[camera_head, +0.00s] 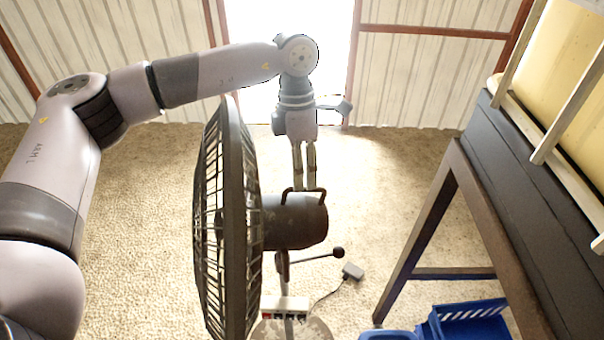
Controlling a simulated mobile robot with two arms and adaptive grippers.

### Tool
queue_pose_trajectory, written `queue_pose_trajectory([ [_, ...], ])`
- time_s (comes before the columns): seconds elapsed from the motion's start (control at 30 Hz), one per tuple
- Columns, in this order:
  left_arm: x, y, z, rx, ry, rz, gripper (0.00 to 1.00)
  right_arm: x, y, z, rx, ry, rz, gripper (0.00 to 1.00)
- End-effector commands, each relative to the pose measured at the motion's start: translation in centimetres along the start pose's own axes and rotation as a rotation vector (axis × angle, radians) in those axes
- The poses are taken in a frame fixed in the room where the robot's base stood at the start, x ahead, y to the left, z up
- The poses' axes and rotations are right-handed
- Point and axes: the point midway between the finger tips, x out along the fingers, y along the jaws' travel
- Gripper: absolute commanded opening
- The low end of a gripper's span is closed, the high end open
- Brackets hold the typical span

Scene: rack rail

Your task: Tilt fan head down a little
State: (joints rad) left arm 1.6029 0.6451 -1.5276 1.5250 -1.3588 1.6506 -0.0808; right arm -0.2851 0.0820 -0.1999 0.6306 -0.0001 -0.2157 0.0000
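The fan has a dark round cage (229,220), seen nearly edge-on and facing left. Its brown motor housing (297,222) is behind the cage, with a dark looped handle (319,190) on top. A lever with a round knob (338,252) sticks out to the right below the housing. My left gripper (304,188) points down from above, its two slim fingers close together with a narrow gap, tips at the handle. Whether they grip it or only touch it, I cannot tell. My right gripper is not in view.
The fan's stand has a button panel (285,304) low down. A small grey box (352,271) with a cord lies on the carpet. A dark table (466,215) stands at the right, with a blue crate (470,322) below it. Carpet between fan and table is mostly clear.

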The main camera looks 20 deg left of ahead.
Motion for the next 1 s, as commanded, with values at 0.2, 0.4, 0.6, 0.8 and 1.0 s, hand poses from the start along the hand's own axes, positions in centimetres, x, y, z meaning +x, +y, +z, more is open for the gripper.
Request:
queue_pose_trajectory([
  [0.2, 2.4, 0.0, 0.0, -0.001, 0.002, -0.001, 0.30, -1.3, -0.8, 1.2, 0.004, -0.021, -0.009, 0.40],
  [0.4, 3.0, 0.0, 0.0, 0.000, -0.001, 0.001, 0.30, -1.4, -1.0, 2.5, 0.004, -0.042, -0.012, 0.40],
  [0.6, 3.0, 0.0, 0.0, 0.000, -0.001, 0.000, 0.27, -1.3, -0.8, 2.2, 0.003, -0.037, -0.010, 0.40],
  [0.8, 2.9, 0.0, 0.0, 0.000, 0.000, 0.000, 0.14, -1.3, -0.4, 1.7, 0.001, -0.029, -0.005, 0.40],
  [1.0, 2.9, 0.0, 0.0, 0.000, 0.000, 0.001, 0.01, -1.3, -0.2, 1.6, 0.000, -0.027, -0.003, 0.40],
])
